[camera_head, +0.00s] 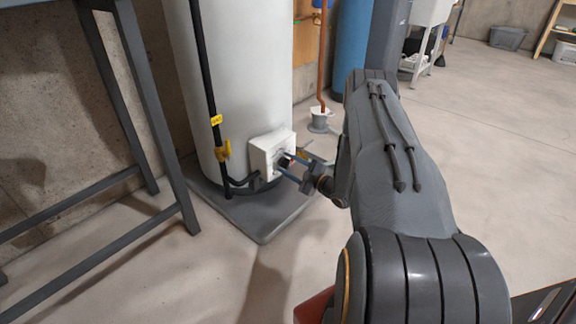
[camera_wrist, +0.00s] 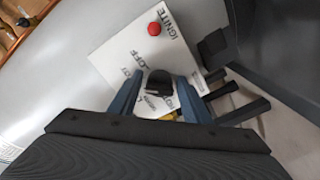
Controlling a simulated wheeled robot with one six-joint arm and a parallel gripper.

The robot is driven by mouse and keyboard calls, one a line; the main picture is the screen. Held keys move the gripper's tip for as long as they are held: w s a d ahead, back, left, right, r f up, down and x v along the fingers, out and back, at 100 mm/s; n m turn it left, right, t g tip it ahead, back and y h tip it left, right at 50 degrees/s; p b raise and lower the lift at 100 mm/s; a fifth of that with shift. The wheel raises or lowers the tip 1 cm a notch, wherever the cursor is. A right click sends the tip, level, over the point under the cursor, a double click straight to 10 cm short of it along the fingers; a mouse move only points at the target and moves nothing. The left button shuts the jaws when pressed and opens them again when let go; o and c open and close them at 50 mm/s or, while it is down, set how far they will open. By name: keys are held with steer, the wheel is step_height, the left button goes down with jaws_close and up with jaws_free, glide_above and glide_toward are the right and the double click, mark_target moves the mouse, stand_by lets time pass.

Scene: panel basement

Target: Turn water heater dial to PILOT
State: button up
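The white water heater tank (camera_head: 240,75) stands on a grey base. Its white control box (camera_head: 268,150) is low on the tank's front. In the wrist view, the box face (camera_wrist: 120,50) carries a red button (camera_wrist: 154,29) marked IGNITE and the black dial (camera_wrist: 160,81). OFF and HOT are readable around the dial; other lettering is partly hidden. Which label the dial points to is unclear. My gripper (camera_wrist: 159,86) has its two blue fingers apart, one on each side of the dial. Contact cannot be told. The head view also shows my gripper (camera_head: 283,163) at the box.
A grey metal frame (camera_head: 150,110) stands farther left. A copper pipe (camera_head: 322,60) rises behind the box to the right. Open concrete floor (camera_head: 480,130) lies right of my arm.

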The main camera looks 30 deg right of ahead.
steer(key=shift+o, duration=0.3)
steer(key=shift+s, duration=0.1)
steer(key=p+v, duration=0.3)
steer(key=v, duration=0.4)
steer(key=shift+s+d, duration=0.15)
steer(key=shift+s, duration=0.15)
steer(key=shift+d, duration=0.1)
